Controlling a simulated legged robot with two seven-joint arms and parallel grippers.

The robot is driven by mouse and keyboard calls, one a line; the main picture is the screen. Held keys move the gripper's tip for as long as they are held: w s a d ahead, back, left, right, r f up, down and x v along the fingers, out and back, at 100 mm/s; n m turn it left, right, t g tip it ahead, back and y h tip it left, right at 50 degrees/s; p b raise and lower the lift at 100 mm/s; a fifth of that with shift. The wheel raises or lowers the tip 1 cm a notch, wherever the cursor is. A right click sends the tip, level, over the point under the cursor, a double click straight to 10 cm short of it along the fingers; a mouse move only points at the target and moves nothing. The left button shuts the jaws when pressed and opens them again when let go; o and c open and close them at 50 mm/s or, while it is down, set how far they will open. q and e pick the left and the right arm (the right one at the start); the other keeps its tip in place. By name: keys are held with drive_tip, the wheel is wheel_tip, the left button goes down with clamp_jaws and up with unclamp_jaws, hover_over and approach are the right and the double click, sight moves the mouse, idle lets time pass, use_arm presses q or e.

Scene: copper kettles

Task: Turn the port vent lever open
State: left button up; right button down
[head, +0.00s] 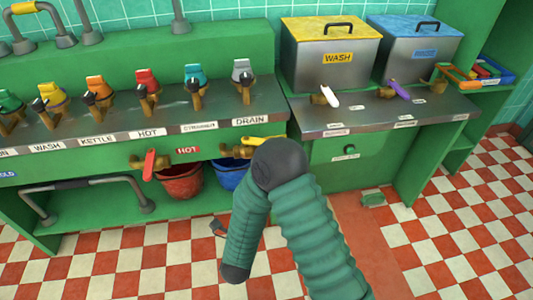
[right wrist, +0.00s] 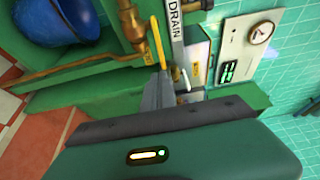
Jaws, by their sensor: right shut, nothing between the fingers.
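No lever in view carries a label I can read as port vent. A white lever (head: 329,96) on a brass valve stands in front of the tank marked WASH. A purple lever (head: 397,89) stands at the blue-lidded tank. A yellow lever (head: 262,141) and a red lever (head: 149,164) sit on brass valves under the counter. My right gripper (right wrist: 163,75) is shut and empty in the right wrist view, its fingers close to the white lever (right wrist: 183,80) and below the yellow lever (right wrist: 158,42). I cannot tell whether they touch. It is not clear in the head view. My left gripper is out of view.
The WASH tank (head: 328,62) and blue-lidded tank (head: 414,52) stand on the right counter. Several coloured taps line the left counter. A red bucket (head: 181,183) and a blue bucket (head: 229,175) are below. My arm crosses the lower middle. The checkered floor (head: 455,245) is open at right.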

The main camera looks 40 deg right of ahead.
drive_tip(key=b+x, duration=0.2)
drive_tip(key=x, duration=1.1)
drive_tip(key=shift+w+d+b, duration=0.25)
drive_tip(key=shift+d+b, duration=0.05)
drive_tip(key=shift+d, duration=0.05)
drive_tip(key=d, duration=0.1)
drive_tip(key=w+d+b, duration=0.1)
drive_tip(key=d, duration=0.1)
drive_tip(key=shift+w, duration=0.2)
drive_tip(key=shift+d+r, duration=0.1)
drive_tip(key=shift+d, duration=0.05)
drive_tip(key=shift+r, duration=0.1)
